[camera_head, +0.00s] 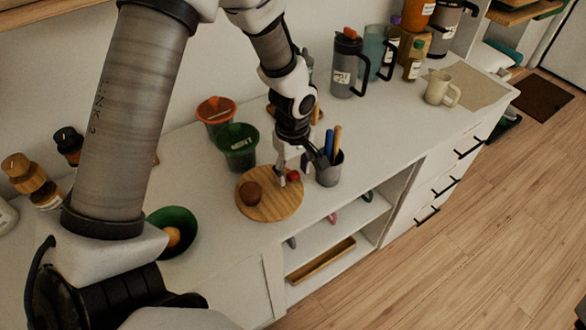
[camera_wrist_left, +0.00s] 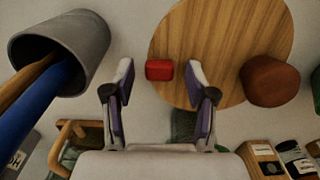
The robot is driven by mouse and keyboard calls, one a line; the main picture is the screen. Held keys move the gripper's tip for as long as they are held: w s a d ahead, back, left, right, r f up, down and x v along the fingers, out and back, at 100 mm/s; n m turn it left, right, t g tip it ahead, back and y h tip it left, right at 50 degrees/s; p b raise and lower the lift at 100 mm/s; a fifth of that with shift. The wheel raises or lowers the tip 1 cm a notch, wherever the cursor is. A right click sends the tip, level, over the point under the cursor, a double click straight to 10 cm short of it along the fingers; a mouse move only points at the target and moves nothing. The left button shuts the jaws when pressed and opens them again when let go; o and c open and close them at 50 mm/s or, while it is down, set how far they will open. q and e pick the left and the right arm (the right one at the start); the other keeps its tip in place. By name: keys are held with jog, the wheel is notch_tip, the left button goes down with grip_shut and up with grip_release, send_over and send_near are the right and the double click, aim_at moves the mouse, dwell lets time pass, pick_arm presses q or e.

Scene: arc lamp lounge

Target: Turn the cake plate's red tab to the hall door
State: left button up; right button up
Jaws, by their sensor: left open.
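The cake plate (camera_head: 270,206) is a round wooden board on the white counter. Its red tab (camera_head: 293,176) is at the plate's edge, on the side toward the grey cup. A round brown cake (camera_head: 251,193) sits on the plate's left part. In the left wrist view the plate (camera_wrist_left: 215,45), the red tab (camera_wrist_left: 159,70) and the cake (camera_wrist_left: 269,81) also show. My left gripper (camera_head: 285,182) is above the plate's edge by the tab. Its fingers (camera_wrist_left: 160,85) are open on either side of the tab's direction, and they hold nothing. Whether they touch the tab cannot be told. My right gripper is not visible.
A grey cup with pens (camera_head: 329,173) stands close right of the plate. Green (camera_head: 238,146) and red (camera_head: 216,113) cups stand behind, and a green bowl (camera_head: 173,232) lies left. Pitchers (camera_head: 346,66) and a beige mug (camera_head: 440,88) are farther right. A door (camera_head: 568,50) shows at upper right.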

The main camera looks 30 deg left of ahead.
pick_arm(q)
notch_tip(320, 180, up, 12)
dwell(0.3)
dwell(0.4)
